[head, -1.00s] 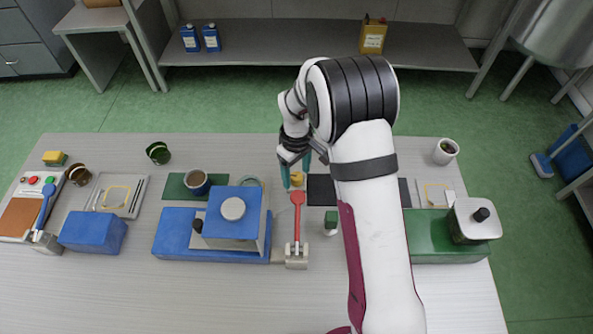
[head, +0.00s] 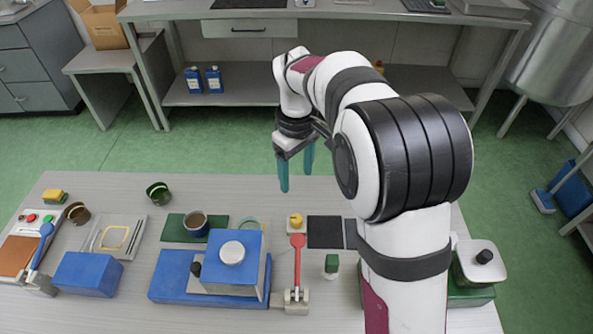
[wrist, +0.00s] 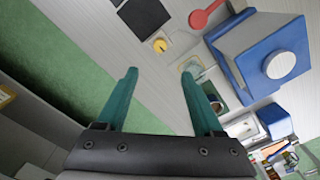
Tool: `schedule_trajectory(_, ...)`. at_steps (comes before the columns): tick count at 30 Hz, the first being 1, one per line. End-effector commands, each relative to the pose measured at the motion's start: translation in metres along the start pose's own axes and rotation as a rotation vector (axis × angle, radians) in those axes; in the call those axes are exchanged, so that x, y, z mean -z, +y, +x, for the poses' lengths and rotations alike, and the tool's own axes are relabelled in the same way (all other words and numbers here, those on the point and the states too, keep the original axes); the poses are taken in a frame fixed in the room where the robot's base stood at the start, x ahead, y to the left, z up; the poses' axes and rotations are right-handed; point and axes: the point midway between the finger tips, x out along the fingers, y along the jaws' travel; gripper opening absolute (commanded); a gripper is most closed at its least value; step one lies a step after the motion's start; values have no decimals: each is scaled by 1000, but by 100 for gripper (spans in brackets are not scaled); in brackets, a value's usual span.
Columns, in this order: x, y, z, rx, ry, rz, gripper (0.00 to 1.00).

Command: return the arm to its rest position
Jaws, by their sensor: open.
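My gripper (head: 297,172) is raised above the far edge of the table (head: 330,190), its two teal fingers apart and nothing between them. In the wrist view my gripper (wrist: 158,98) also shows open and empty, with green floor and the table's edge behind it. My arm reaches up from the lower right and hides part of the table's right side.
Below my gripper, a yellow object (head: 296,220) sits near a red-handled lever (head: 298,255) and a dark mat (head: 324,232). A blue machine (head: 228,265) stands left of them, a green machine (head: 470,296) at right. A shelf bench stands behind the table.

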Motion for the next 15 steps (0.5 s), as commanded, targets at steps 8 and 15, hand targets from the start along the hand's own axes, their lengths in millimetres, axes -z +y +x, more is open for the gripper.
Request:
schedule_trajectory(8, -2, 0, -1, 1, 1, 11, 69)
schedule_trajectory(15, -137, -58, -55, 73, 24, 614, 69)
